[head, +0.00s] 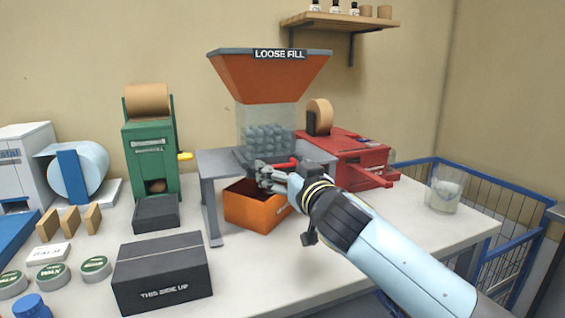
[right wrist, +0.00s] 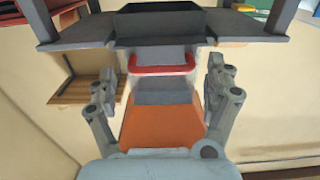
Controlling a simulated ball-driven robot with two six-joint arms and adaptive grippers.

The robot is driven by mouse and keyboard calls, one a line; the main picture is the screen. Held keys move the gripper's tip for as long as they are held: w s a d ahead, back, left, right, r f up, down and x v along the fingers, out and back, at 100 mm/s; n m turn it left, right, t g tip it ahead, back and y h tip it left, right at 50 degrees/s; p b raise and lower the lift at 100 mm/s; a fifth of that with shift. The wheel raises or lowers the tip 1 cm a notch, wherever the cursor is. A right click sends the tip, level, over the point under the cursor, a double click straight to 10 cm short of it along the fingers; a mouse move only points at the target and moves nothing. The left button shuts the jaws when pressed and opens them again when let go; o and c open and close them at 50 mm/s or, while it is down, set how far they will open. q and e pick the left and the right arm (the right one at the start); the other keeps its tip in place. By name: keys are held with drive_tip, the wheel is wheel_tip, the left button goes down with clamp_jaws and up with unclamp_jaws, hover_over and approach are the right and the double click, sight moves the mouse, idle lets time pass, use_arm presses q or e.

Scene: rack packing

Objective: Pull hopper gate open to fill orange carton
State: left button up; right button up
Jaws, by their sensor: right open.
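The hopper (head: 270,78), marked LOOSE FILL, has an orange funnel over a clear bin holding grey loose fill (head: 265,138). Its red gate handle (head: 284,163) is at the bin's base, partly hidden by my right gripper (head: 272,178). In the right wrist view, which looks upside down, the red handle (right wrist: 161,65) lies ahead, between the open fingers of the right gripper (right wrist: 162,82), with no visible contact. The orange carton (head: 246,211) sits open under the hopper stand, with a dark interior; its contents are unclear. My left gripper is out of view.
The grey hopper stand (head: 212,190) flanks the carton. A red tape machine (head: 350,158) stands to the right, a green dispenser (head: 150,150) to the left. A black carton (head: 162,275) is at the front. The table's front right is clear beside my right arm.

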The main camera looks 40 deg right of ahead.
drive_tip(key=shift+x, duration=1.25)
